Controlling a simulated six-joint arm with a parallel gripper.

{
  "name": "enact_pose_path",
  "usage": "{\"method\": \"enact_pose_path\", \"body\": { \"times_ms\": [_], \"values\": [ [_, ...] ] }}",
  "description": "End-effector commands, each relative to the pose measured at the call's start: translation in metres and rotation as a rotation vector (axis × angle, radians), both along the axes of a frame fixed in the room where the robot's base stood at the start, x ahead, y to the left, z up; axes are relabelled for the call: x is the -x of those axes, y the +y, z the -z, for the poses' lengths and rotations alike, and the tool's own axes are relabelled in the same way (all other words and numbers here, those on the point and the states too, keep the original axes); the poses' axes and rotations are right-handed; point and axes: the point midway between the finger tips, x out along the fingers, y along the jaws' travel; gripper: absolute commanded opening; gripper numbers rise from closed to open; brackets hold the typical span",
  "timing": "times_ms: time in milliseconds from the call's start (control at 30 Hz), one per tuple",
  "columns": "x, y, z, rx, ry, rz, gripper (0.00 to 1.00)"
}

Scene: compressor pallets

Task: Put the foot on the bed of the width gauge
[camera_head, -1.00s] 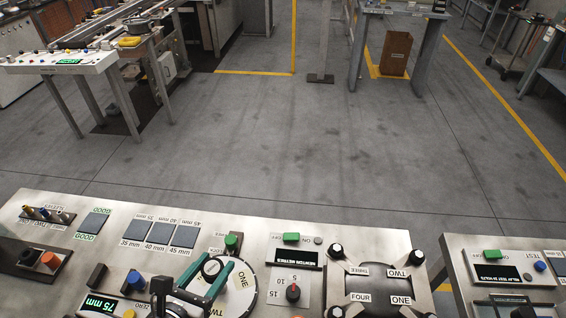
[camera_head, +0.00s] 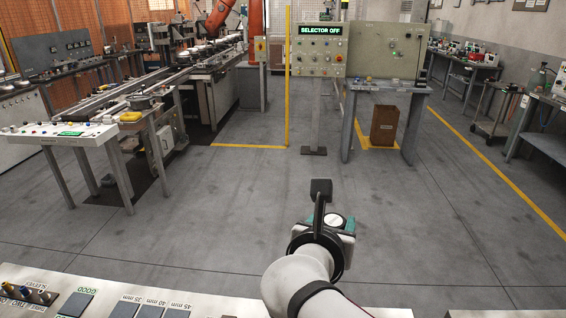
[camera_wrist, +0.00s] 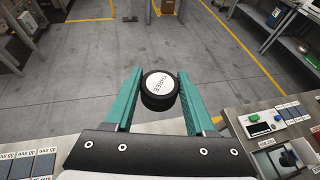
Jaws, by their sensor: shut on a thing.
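The foot (camera_wrist: 159,85) is a short black round piece with a white top marked THREE. My gripper (camera_wrist: 160,82) is shut on it, with one teal finger on each side, in the wrist view. In the head view, my gripper (camera_head: 333,224) holds the foot (camera_head: 335,220) up in the air past the bench's far edge, with floor behind it.
The bench (camera_head: 215,303) shows only along the bottom of the head view, with grey pads marked in mm. A second bench with a dark display (camera_wrist: 260,129) stands at the right of the wrist view. Open floor (camera_head: 230,210) lies beyond.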

Motion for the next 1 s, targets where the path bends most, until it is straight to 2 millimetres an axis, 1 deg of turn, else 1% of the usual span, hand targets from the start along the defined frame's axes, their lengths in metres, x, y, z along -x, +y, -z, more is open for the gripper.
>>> {"method": "enact_pose_path", "body": {
  "times_ms": [33, 67, 100, 167, 200, 267, 300, 367, 400, 467, 500, 600, 700, 800, 933, 1000],
  "values": [
    [0.0, 0.025, 0.02, 0.008, 0.01, -0.03, 0.0],
    [0.001, 0.039, 0.031, 0.009, 0.009, -0.045, 0.0],
    [0.004, 0.058, 0.045, 0.01, 0.009, -0.064, 0.0],
    [0.011, 0.09, 0.068, 0.012, 0.008, -0.101, 0.0],
    [0.018, 0.112, 0.084, 0.012, 0.008, -0.128, 0.0],
    [0.033, 0.146, 0.108, 0.012, 0.006, -0.177, 0.0],
    [0.045, 0.169, 0.124, 0.012, 0.004, -0.213, 0.0],
    [0.068, 0.201, 0.148, 0.012, 0.002, -0.275, 0.0],
    [0.084, 0.221, 0.163, 0.012, 0.001, -0.32, 0.0],
    [0.11, 0.247, 0.184, 0.01, 0.0, -0.388, 0.0],
    [0.127, 0.261, 0.197, 0.009, -0.002, -0.433, 0.0],
    [0.166, 0.287, 0.222, 0.007, -0.003, -0.534, 0.0],
    [0.193, 0.301, 0.239, 0.003, -0.005, -0.602, 0.0],
    [0.206, 0.306, 0.246, 0.001, -0.006, -0.636, 0.0],
    [0.211, 0.31, 0.25, 0.0, -0.006, -0.645, 0.0],
    [0.219, 0.318, 0.257, 0.0, -0.006, -0.647, 0.0]
  ]
}}
